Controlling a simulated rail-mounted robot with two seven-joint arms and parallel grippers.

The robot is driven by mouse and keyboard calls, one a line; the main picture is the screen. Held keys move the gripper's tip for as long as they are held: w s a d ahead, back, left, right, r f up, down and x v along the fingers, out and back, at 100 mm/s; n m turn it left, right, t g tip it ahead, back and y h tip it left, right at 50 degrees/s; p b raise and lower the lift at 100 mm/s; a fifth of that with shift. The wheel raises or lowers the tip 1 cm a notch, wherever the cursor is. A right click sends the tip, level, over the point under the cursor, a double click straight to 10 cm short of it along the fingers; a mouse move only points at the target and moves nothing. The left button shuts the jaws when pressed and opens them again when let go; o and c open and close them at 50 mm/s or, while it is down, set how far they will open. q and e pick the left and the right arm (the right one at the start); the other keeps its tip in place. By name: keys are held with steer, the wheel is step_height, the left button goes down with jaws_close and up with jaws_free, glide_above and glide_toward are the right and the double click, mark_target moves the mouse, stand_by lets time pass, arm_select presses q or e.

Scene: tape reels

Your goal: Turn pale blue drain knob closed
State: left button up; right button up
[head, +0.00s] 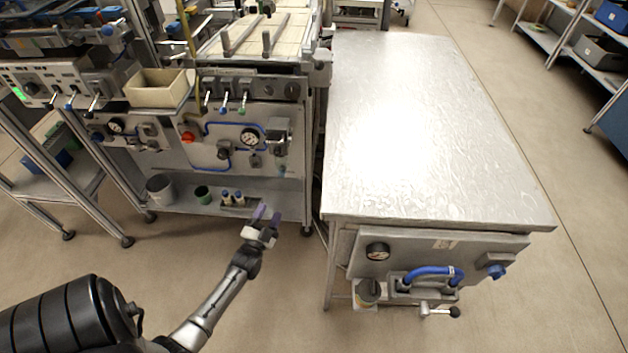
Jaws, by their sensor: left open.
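My left gripper (267,215) is open and empty, with pale purple fingertips. It is in front of the lower shelf of the machine at the left. A stronger blue knob (497,270) is on the panel at the right, far from the gripper. Both are small here, and I cannot tell for certain which is the pale blue drain knob or how it is turned. My right gripper is out of view.
A steel table (430,120) fills the right middle. Its front panel (430,252) carries a gauge, a blue hose and a lever. The machine's lower shelf (180,205) holds a grey bucket (160,188) and small bottles. The floor in front is clear.

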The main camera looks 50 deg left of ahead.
arm_select(q)
steer(key=s+a+f+m, duration=0.1)
steer(key=s+m, duration=0.1)
steer(key=b, duration=0.2)
glide_toward(281, 176)
steer(key=w, duration=0.1)
steer(key=shift+g+h, duration=0.3)
steer(key=shift+h, duration=0.1)
steer(key=x, duration=0.2)
steer(key=b+x, duration=0.1)
steer(key=x, duration=0.1)
steer(key=b+x, duration=0.1)
steer(key=x, duration=0.1)
steer(key=shift+s+a+r, duration=0.15)
steer(key=shift+a+r, duration=0.1)
steer(key=shift+r, duration=0.15)
steer(key=shift+w+r+b, duration=0.1)
steer(key=shift+w+b, duration=0.2)
steer(key=shift+b, duration=0.05)
steer(key=shift+w+a+r, duration=0.15)
steer(key=shift+w+a, duration=0.1)
steer(key=shift+w, duration=0.05)
steer(key=shift+a, duration=0.1)
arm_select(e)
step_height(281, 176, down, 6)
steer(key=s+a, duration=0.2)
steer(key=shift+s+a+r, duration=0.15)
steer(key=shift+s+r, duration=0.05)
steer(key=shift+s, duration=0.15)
